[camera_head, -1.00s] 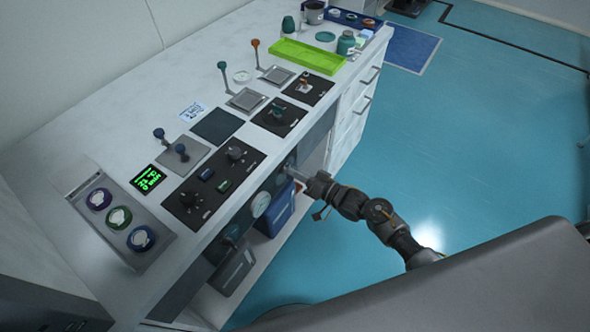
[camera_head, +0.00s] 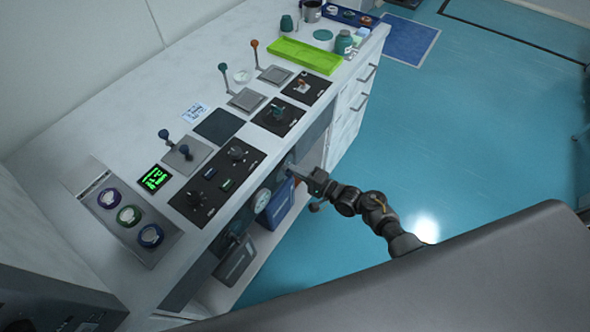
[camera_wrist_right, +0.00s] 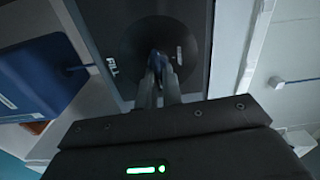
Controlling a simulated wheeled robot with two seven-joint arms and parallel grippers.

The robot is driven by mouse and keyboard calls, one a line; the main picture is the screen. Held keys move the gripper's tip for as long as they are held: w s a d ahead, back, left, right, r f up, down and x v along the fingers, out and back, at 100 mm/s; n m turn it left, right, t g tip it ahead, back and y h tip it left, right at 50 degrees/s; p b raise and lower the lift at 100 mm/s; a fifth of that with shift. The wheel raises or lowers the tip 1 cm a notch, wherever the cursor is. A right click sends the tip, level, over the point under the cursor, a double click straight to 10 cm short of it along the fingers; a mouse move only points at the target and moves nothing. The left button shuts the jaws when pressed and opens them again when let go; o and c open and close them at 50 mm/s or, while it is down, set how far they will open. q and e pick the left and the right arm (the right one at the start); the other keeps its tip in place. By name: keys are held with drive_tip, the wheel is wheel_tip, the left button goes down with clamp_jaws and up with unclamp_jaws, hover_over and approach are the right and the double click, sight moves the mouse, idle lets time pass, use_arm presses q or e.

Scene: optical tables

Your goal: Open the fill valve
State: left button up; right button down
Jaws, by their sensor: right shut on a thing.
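The fill valve's dark blue handle (camera_wrist_right: 157,60) sits on a dark round plate in the front panel (camera_wrist_right: 196,42) under the counter. The white word FILL is beside it in the right wrist view. My right gripper (camera_wrist_right: 158,80) is shut on the handle, its two fingers on either side of it. In the head view, my right gripper (camera_head: 292,170) reaches the panel from the right, and the handle is mostly hidden there. How far the valve is turned cannot be told. My left gripper is not in view.
A round white gauge (camera_head: 262,200) and another dark-handled valve (camera_head: 235,238) are left of my gripper on the front. A blue container (camera_head: 280,204) stands below. Control panels and levers cover the counter (camera_head: 75,130). The blue floor (camera_head: 470,150) at right is clear.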

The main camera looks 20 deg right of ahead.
drive_tip(key=shift+f+m, duration=0.2)
drive_tip(key=shift+m, duration=0.2)
drive_tip(key=c, duration=1.6)
unclamp_jaws()
drive_tip(key=shift+r, duration=0.1)
drive_tip(key=shift+o, duration=0.2)
drive_tip(key=v, duration=1.1)
